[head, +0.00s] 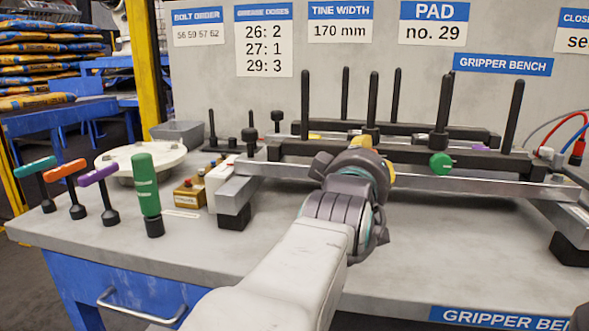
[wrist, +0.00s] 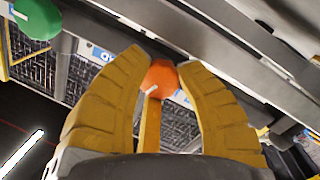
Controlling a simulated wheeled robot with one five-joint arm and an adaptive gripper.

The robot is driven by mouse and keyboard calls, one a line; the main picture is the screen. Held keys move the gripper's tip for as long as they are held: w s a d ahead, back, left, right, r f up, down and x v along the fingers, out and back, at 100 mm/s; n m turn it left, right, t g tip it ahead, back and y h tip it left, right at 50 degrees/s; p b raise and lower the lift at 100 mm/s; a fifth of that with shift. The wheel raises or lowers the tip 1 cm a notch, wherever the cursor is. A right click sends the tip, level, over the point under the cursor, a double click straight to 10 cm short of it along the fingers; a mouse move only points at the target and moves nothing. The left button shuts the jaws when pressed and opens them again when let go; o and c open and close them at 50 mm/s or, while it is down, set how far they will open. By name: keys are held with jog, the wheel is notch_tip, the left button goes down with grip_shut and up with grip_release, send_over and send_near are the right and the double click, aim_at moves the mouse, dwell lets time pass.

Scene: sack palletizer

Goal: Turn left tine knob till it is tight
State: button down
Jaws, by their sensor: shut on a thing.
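The left tine knob is an orange knob (wrist: 160,76) with a pale mark, seen in the wrist view between my two yellow fingers. My gripper (wrist: 163,66) is shut on it, with a fingertip at either side. In the head view my gripper (head: 384,165) is at the front rail of the tine frame (head: 310,150), and my wrist hides the orange knob. A green knob (head: 440,163) with a white mark sits on the same rail to the right. It also shows at the upper left of the wrist view (wrist: 36,18).
Black upright tines (head: 442,105) rise behind and beside my gripper. Several T-handled tools, including an orange one (head: 66,172), and a green-handled tool (head: 146,185) stand at the bench's left. A white round plate (head: 135,160) lies behind them. The front of the bench top (head: 440,262) is clear.

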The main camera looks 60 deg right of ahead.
jog(key=shift+r+m+b, duration=0.1)
jog(key=shift+m+b, duration=0.2)
jog(key=shift+b, duration=0.05)
jog(key=c, duration=1.1)
grip_release()
jog(key=shift+w, duration=0.1)
jog(key=shift+c, duration=0.2)
jog(key=s+a, duration=0.2)
jog(key=a, duration=0.9)
jog(key=shift+a+r, duration=0.15)
jog(key=shift+a, duration=0.2)
jog(key=shift+s, duration=0.1)
